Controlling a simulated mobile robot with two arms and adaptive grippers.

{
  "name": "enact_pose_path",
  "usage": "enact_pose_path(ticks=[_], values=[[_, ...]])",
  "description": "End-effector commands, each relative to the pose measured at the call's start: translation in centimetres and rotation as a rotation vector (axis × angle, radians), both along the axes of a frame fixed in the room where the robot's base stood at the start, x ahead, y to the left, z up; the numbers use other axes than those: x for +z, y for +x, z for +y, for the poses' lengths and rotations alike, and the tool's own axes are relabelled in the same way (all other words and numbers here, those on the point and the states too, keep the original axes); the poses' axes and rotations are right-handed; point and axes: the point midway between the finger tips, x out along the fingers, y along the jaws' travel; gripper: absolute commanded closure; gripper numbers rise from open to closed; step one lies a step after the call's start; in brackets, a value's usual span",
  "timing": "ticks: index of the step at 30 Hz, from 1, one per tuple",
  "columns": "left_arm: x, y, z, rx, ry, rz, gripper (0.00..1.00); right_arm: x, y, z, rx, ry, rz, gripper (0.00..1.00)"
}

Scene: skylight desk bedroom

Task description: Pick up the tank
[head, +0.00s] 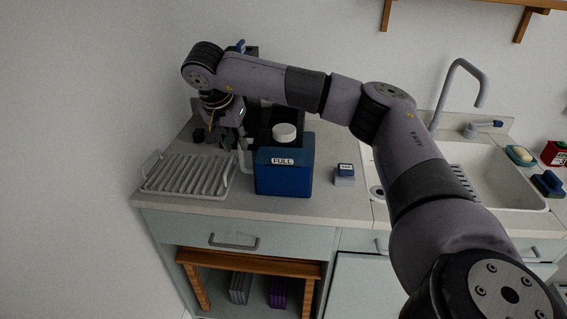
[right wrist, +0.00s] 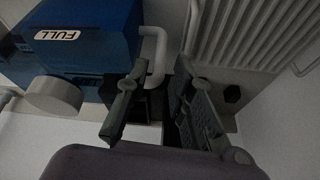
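The tank is a blue box with a "FULL" label and a round white cap, standing on the counter in the head view (head: 285,175). It also shows at upper left in the right wrist view (right wrist: 105,20). A pale looped handle (right wrist: 163,50) sticks out from its side, seen at its left in the head view (head: 244,157). My right gripper (head: 228,140) is beside the tank on the handle side. In the right wrist view its two fingers (right wrist: 160,68) are apart, with the handle near and between the tips. Contact cannot be told. My left gripper is not in view.
A ribbed drying rack (head: 187,176) lies left of the tank. A dark machine (head: 268,115) stands behind it, partly hidden by my arm. A small blue-topped block (head: 345,174) is to the right, then the sink (head: 500,180) with its faucet (head: 450,85).

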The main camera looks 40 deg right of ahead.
Motion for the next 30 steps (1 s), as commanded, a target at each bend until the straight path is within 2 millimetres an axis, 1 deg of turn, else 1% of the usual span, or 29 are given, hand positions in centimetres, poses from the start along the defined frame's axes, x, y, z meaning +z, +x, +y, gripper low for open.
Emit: enact_pose_path(ticks=[2,9,12,15,21,30], values=[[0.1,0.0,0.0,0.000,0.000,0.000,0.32,-0.6,0.1,-0.2,-0.001,0.000,0.002,0.78],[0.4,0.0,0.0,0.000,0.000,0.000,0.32,-4.1,0.8,-1.4,0.000,0.000,0.004,0.78],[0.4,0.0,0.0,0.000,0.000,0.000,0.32,-5.0,1.1,-1.7,0.000,0.000,0.002,0.78],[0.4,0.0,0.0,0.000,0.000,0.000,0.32,-5.4,1.2,-1.9,0.001,0.000,0.000,0.78],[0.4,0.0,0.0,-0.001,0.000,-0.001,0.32,-5.4,1.2,-1.9,0.001,0.000,0.000,0.78],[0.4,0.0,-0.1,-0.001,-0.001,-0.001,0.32,-5.4,1.2,-1.9,0.000,0.000,0.000,0.98]])
